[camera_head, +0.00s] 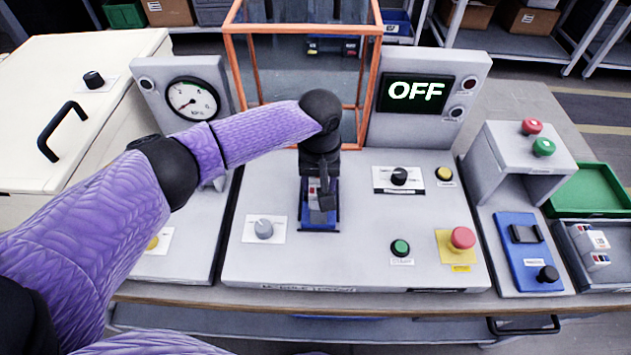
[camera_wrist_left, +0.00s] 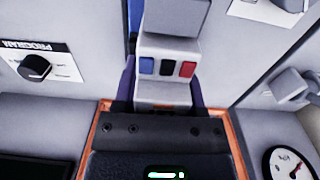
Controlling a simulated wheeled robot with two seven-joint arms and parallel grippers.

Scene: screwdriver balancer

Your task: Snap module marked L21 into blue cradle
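The blue cradle (camera_head: 319,218) is on the grey panel in the middle of the head view, partly covered by my left gripper. My left gripper (camera_head: 320,196) points down over it. A light grey module (camera_head: 312,188) shows at the gripper's fingers. In the left wrist view the module (camera_wrist_left: 165,91) is straight ahead of the dark gripper body, with blue, dark and red patches on its face. Its marking cannot be read. The finger gap is hidden, and I cannot tell whether the module is fully seated. My right gripper is not in view.
The display (camera_head: 414,92) reads OFF. A dial gauge (camera_head: 192,98), grey knob (camera_head: 263,229), black knob (camera_head: 399,176), green button (camera_head: 400,247) and red emergency button (camera_head: 462,238) surround the cradle. An orange-framed cage (camera_head: 372,85) stands behind. Other modules (camera_head: 598,240) lie in a grey tray at right.

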